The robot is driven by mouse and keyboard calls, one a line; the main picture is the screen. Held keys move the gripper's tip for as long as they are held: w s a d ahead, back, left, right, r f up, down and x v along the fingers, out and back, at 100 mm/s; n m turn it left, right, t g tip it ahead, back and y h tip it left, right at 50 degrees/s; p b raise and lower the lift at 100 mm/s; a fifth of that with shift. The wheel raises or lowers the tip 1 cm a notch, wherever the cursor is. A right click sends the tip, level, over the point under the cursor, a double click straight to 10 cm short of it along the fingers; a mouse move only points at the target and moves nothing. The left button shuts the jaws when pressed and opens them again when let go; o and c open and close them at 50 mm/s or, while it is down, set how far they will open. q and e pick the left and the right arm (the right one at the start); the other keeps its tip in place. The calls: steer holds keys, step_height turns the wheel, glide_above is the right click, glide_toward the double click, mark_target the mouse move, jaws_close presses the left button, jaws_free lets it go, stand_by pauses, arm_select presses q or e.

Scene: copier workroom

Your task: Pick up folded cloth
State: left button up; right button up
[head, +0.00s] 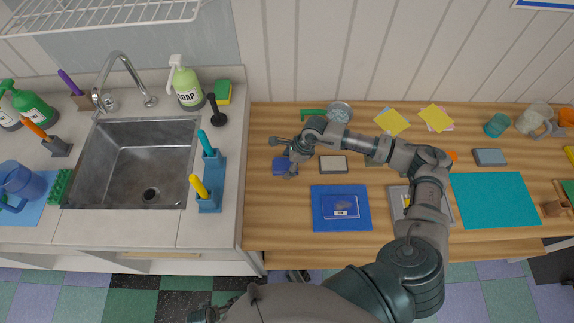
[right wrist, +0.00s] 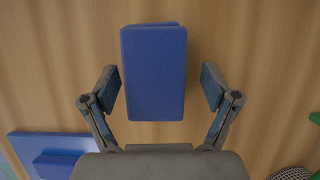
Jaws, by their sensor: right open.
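The folded cloth, a blue rectangular bundle (head: 280,166), lies on the wooden worktop just right of the sink counter. In the right wrist view the cloth (right wrist: 154,75) is between the two fingers of my right gripper (right wrist: 160,88), with a gap on each side. The right gripper (head: 282,158) is open and over the cloth, partly covering it in the head view. I cannot tell its height above the cloth. My left gripper is not clearly seen in either view.
The sink (head: 135,140) and a blue holder (head: 219,160) are left. Bare wood surrounds the cloth's front side.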

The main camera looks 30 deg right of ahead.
mark_target(281, 163)
steer(key=shift+a+r, duration=0.1)
steer(key=shift+a, duration=0.5)
steer(key=shift+c, duration=0.5)
steer(key=c, duration=1)
steer(key=shift+s+d, duration=0.1)
steer(key=shift+d, duration=0.3)
steer(key=shift+c, duration=0.2)
steer(key=shift+a+r, duration=0.1)
steer(key=shift+r, duration=0.45)
step_height(281, 163, up, 3)
steer(key=shift+a+f+p, duration=0.15)
steer(key=shift+f+p, duration=0.05)
steer(key=shift+p, duration=0.1)
steer(key=s+d, duration=0.2)
steer(key=s, duration=0.2)
steer(key=s+d+r, duration=0.1)
steer(key=s+d, duration=0.2)
steer(key=s, duration=0.1)
steer(key=s+d, duration=0.2)
steer(key=s, duration=0.2)
steer(key=shift+s+d+r, duration=0.25)
steer(key=shift+s+d, duration=0.05)
steer(key=shift+d, duration=0.05)
steer(key=shift+s+d+r, duration=0.1)
steer(key=shift+s+d, duration=0.05)
steer(key=shift+s, duration=0.35)
steer(key=shift+d, duration=0.1)
